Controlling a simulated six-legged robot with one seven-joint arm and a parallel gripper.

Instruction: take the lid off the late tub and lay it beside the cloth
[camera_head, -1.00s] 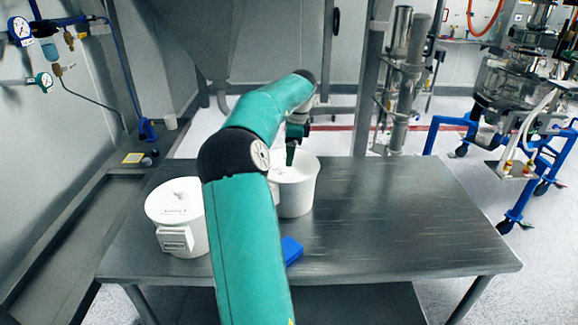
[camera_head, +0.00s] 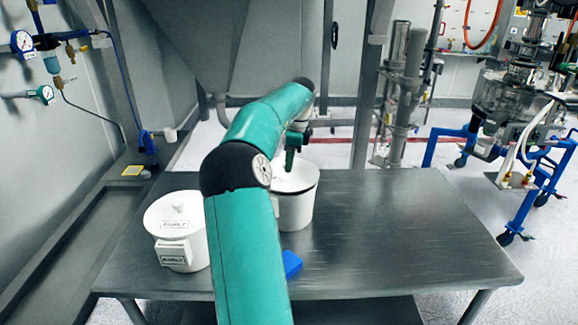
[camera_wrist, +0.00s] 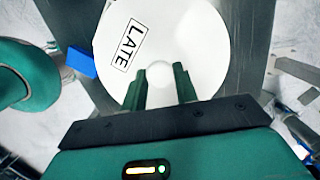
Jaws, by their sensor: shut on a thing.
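The late tub (camera_head: 297,212) is a white round tub on the metal table, partly hidden behind my arm. Its white lid (camera_wrist: 195,35) carries a "LATE" label and fills the middle of the wrist view. My gripper (camera_wrist: 159,80) is shut on the round knob of the lid, one finger on each side. In the head view the gripper (camera_head: 290,164) points down at the lid. A thin dark line shows under the lid's edge there; I cannot tell how far the lid is raised. The blue cloth (camera_head: 291,264) lies in front of the tub, and also shows in the wrist view (camera_wrist: 80,63).
A second white lidded tub (camera_head: 178,232) with a label stands at the table's left. The right half of the table (camera_head: 410,230) is bare. A blue-framed machine (camera_head: 510,130) stands on the floor beyond it, and a metal post (camera_head: 372,90) rises behind the table.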

